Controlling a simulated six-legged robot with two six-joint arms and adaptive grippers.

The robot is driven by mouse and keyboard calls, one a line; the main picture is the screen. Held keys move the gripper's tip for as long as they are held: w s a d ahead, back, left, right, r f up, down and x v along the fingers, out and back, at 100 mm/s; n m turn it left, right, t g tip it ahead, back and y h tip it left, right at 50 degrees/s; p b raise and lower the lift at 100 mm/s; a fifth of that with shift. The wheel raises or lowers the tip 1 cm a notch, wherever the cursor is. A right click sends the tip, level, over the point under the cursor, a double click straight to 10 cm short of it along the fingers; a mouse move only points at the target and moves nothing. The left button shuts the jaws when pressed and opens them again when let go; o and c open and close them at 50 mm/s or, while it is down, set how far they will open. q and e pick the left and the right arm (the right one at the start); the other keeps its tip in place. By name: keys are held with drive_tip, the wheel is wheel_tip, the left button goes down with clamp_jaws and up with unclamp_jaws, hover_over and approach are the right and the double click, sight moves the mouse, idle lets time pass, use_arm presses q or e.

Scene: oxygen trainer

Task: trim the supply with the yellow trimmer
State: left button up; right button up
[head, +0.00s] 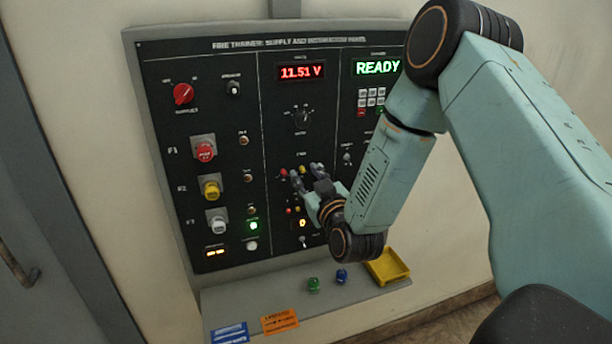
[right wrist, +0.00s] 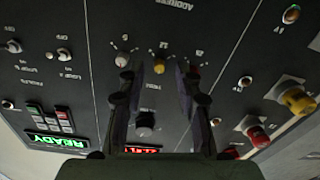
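The yellow trimmer (head: 302,169) is a small round knob in the row of small coloured knobs on the black panel (head: 215,110). In the right wrist view, which shows the panel upside down, the yellow trimmer (right wrist: 159,66) lies between my fingertips, with a gap on each side. My right gripper (head: 307,173) is open and empty, pointing at this row; it also shows in the right wrist view (right wrist: 158,72). I cannot tell how far the fingertips are from the panel. The supply display (head: 302,72) reads 11.51 V in red. My left gripper is not in view.
A red trimmer (head: 283,173) sits beside the yellow one. A black rotary knob (head: 302,117) is above the row. The green display (head: 377,67) reads READY. The grey shelf (head: 245,304) below holds a green piece (head: 313,285), a blue piece (head: 341,275) and a yellow tray (head: 398,274).

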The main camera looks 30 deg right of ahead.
drive_tip(key=shift+w+d, duration=0.1)
drive_tip(key=shift+d+f, duration=0.1)
drive_tip(key=shift+w, duration=0.1)
drive_tip(key=shift+c, duration=0.7)
drive_tip(key=shift+a, duration=0.2)
drive_tip(key=c, duration=0.5)
drive_tip(key=shift+d, duration=0.1)
clamp_jaws()
